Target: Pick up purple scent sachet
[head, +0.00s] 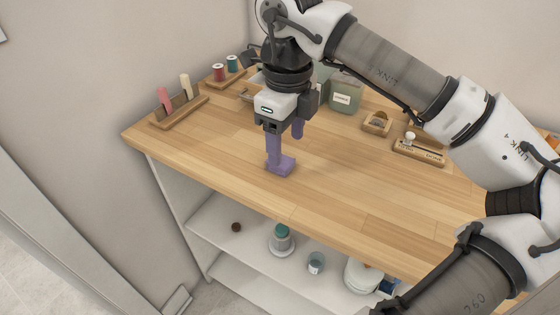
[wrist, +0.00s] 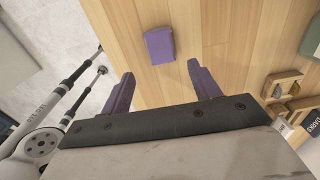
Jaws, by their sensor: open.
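The purple scent sachet (head: 287,164) lies on the wooden tabletop, near its front edge. In the wrist view the sachet (wrist: 159,45) is a small purple block, ahead of the fingertips and roughly centred between them. My gripper (head: 285,147) points down over the table with its purple fingers spread. In the wrist view my gripper (wrist: 160,71) is open with nothing between its fingers. In the head view one finger overlaps part of the sachet; I cannot tell whether they touch.
A wooden rack (head: 180,110) with pink and cream items stands at the left, with thread spools (head: 219,72) behind. A green container (head: 344,94) and small wooden trays (head: 420,149) stand at the back and right. The front tabletop is clear. A white shelf below holds jars.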

